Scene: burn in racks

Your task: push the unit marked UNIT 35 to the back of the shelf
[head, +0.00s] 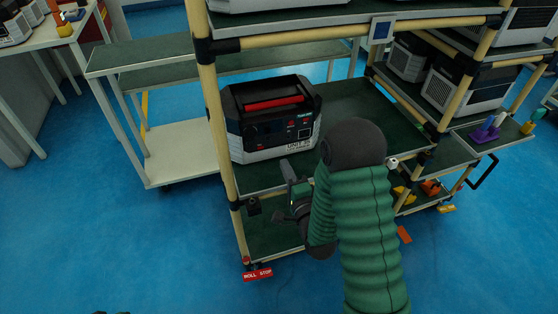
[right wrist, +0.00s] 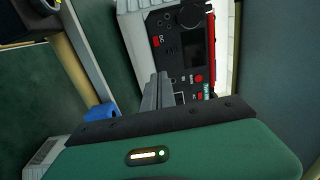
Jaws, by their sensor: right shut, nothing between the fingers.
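The unit marked UNIT 35 (head: 272,128), a black and grey box with a red top handle, stands upright on the green shelf (head: 352,112) of the rack, at its left end. Its label is on the lower right of its front face. My right gripper (head: 287,172) is shut and empty in front of the unit's lower front, with the fingers pointing at it. In the right wrist view the shut fingers (right wrist: 156,92) lie before the unit's front panel (right wrist: 180,50). I cannot tell whether they touch it.
A tan rack post (head: 216,130) stands just left of the unit. The shelf right of the unit is bare. More grey units (head: 468,85) sit on a rack at the right. A red roll-stop tag (head: 257,274) is at the rack's foot.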

